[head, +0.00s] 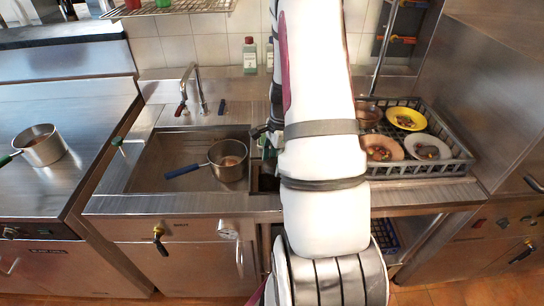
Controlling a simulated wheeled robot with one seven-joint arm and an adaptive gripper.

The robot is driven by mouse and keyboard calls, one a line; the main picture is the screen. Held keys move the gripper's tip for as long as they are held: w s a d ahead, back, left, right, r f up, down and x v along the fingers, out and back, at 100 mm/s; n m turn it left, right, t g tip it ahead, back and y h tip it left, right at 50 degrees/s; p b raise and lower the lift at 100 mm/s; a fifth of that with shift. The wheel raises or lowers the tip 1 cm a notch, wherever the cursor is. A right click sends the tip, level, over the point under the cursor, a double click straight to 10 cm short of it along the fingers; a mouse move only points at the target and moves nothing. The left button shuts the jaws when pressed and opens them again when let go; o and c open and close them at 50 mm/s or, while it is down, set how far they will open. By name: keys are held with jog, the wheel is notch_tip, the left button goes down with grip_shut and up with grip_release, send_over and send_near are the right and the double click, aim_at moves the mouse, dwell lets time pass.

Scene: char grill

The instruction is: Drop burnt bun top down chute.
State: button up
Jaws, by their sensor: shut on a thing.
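My gripper (262,134) shows only in part, as dark pieces at the left edge of my white arm, above the counter between the sink and the dish rack. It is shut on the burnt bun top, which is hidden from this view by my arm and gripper. A dark square opening in the counter, which looks like the chute (264,181), lies just right of the sink and below my gripper. My arm covers its right side.
A steel sink (150,178) holds a pot (228,160) with a blue handle. A black rack (462,156) with several food-bearing dishes is at right. Another pot (40,146) stands on the left counter.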

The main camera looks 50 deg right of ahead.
jog(key=shift+f, duration=0.2)
jog(key=o, duration=1)
jog(key=shift+c, duration=0.2)
notch_tip(320, 180, up, 12)
jog(key=d, duration=0.1)
jog(key=shift+s+d, duration=0.15)
jog(key=shift+s, duration=0.25)
dwell(0.3)
